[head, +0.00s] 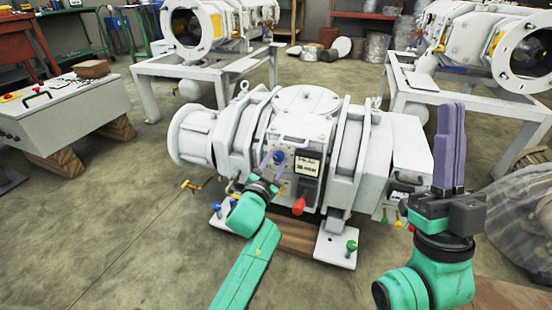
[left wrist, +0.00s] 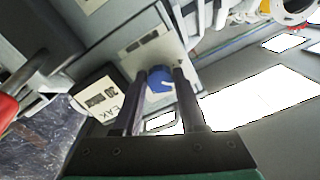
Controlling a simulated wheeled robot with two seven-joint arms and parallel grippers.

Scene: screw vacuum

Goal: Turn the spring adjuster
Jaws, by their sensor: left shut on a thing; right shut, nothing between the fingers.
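The spring adjuster is a blue knob (head: 279,156) on the front panel of the white vacuum pump (head: 305,100). The knob also shows in the left wrist view (left wrist: 160,80). My left gripper (head: 270,160) is at the panel, its two fingers on either side of the blue knob and shut on it. The fingertips in the left wrist view (left wrist: 160,75) flank the knob closely. My right gripper (head: 450,110) is shut and empty, raised upright to the right of the pump with its purple fingers together.
A red knob (head: 299,206) sticks out below the panel, and a label plate (head: 307,166) is beside the blue knob. A green knob (head: 351,246) is at the pump's foot. A grey control box (head: 65,105) stands at left. Open concrete floor (head: 130,240) lies at front left.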

